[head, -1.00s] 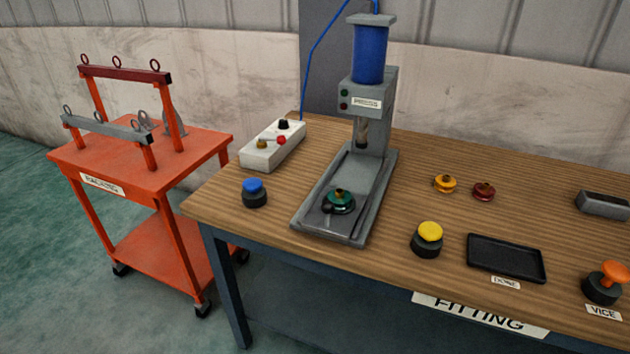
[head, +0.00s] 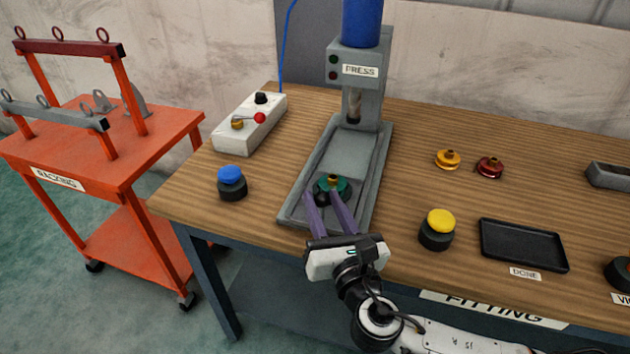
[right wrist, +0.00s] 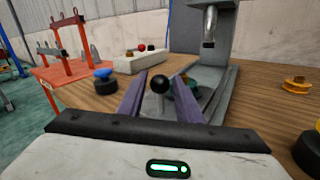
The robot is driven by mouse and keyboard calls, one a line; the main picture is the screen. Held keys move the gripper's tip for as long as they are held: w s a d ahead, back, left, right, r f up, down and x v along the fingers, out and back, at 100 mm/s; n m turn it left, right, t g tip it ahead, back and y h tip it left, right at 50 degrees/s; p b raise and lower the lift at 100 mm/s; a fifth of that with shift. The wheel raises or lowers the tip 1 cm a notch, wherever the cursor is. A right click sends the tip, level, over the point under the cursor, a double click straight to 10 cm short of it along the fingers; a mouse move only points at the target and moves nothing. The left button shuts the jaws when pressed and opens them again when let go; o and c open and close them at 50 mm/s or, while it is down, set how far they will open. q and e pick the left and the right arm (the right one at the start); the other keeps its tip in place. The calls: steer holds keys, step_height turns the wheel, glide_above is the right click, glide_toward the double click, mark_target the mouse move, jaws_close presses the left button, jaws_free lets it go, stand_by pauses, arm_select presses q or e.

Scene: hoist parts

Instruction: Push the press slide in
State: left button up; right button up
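The grey press (head: 357,95) stands on the bench with its ram above a long base. The press slide (head: 362,196) is at the front end of that base, away from the ram, and carries a green wheel with a brass hub (head: 333,184). My right gripper (head: 318,194) is over the front of the slide, its purple fingers apart. In the right wrist view a black ball knob (right wrist: 160,84) on a stalk stands between the fingertips; I cannot tell whether they touch it. The wheel is partly hidden behind a finger there. My left gripper is not in view.
A blue button (head: 232,179) and a white control box (head: 250,124) with a red-tipped lever stand left of the press. A yellow button (head: 438,228), a black tray (head: 523,246) and yellow and red wheels (head: 489,167) lie right. An orange trolley (head: 130,145) stands at left.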

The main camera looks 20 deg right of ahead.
mark_target(316, 186)
steer(key=w, duration=0.5)
steer(key=shift+w+f, duration=0.1)
steer(key=shift+w, duration=0.1)
jaws_close()
